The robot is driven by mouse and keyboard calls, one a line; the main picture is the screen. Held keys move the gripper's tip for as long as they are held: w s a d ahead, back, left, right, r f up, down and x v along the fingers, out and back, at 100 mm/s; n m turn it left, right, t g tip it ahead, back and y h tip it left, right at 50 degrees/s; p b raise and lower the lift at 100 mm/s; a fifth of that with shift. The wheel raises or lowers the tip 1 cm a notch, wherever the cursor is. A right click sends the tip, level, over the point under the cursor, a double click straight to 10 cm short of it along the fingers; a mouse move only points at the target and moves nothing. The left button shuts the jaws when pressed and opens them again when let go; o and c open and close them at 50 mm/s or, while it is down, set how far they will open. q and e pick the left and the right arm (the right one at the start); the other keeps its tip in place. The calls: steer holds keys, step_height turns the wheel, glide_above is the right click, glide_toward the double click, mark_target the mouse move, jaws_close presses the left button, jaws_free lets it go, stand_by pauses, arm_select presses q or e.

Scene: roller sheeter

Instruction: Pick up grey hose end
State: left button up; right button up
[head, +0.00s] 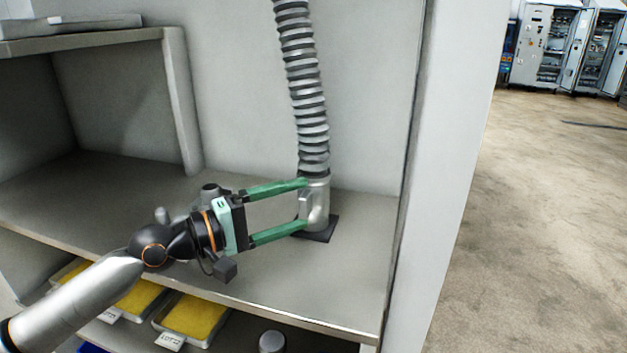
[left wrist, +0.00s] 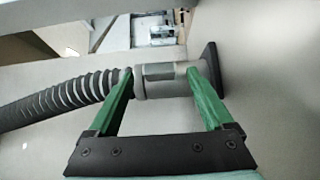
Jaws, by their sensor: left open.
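The grey hose end (head: 317,205) is a metallic cylinder at the bottom of the ribbed grey hose (head: 303,85). It stands upright on a dark square base (head: 318,231) on the shelf. My left gripper (head: 303,205) is open, its green fingers reaching to the hose end. In the left wrist view the hose end (left wrist: 162,80) lies across the opening, between or just beyond the fingertips of my left gripper (left wrist: 160,78). I cannot tell whether the fingers touch it. My right gripper is not in view.
The grey shelf (head: 350,290) has free room to the left of the hose. A side panel (head: 425,170) stands close on its right. Yellow-filled trays (head: 195,317) and a small cylinder (head: 271,342) are below. Electrical cabinets (head: 565,50) stand far back right.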

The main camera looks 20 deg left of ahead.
arm_select(q)
jaws_close()
stand_by(0.8)
steer(key=shift+r, duration=0.15)
stand_by(0.3)
